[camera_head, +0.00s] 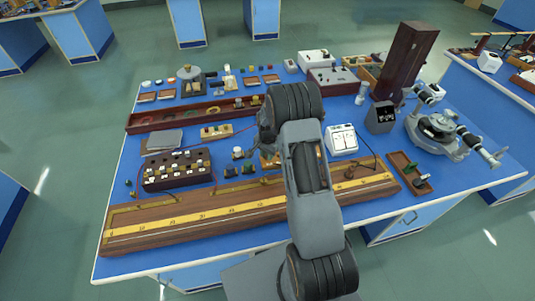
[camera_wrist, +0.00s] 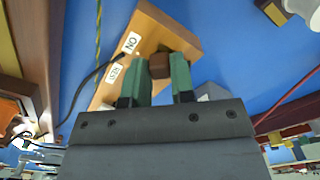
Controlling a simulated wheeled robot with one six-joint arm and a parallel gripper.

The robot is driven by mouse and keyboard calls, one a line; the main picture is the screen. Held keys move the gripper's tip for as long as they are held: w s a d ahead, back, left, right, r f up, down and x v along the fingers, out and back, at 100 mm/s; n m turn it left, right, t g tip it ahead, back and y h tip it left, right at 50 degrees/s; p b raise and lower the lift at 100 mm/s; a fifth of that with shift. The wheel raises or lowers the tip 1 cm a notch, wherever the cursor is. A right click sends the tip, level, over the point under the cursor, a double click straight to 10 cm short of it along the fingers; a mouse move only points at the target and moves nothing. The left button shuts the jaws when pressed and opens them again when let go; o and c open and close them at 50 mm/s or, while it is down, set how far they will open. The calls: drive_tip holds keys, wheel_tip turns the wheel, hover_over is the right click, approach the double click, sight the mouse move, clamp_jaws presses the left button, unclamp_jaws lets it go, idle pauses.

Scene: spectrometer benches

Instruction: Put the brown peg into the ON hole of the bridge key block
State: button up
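The bridge key block (camera_wrist: 160,34) is a light wooden block in the wrist view, lying at a slant with a white ON label (camera_wrist: 130,43) and a second white label near its left edge. My gripper (camera_wrist: 160,72) has two green fingers over the block. The brown peg (camera_wrist: 160,66) fills the gap between the fingertips, with a finger against each side. Its lower end is hidden, so I cannot tell whether it is in a hole. In the head view my arm covers the gripper and the peg; a bit of the block (camera_head: 268,161) shows beside the arm.
A long wooden metre bridge (camera_head: 200,213) runs along the front of the blue bench. A dark plug box (camera_head: 177,170) stands left, a white meter (camera_head: 342,139) right of my arm. A dark cable (camera_wrist: 85,82) passes left of the block.

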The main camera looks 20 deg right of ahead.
drive_tip(key=o, duration=0.5)
drive_tip(key=shift+c, duration=0.2)
wheel_tip(320, 180, up, 14)
drive_tip(key=b, duration=0.2)
drive_tip(key=shift+f, duration=0.1)
idle(0.3)
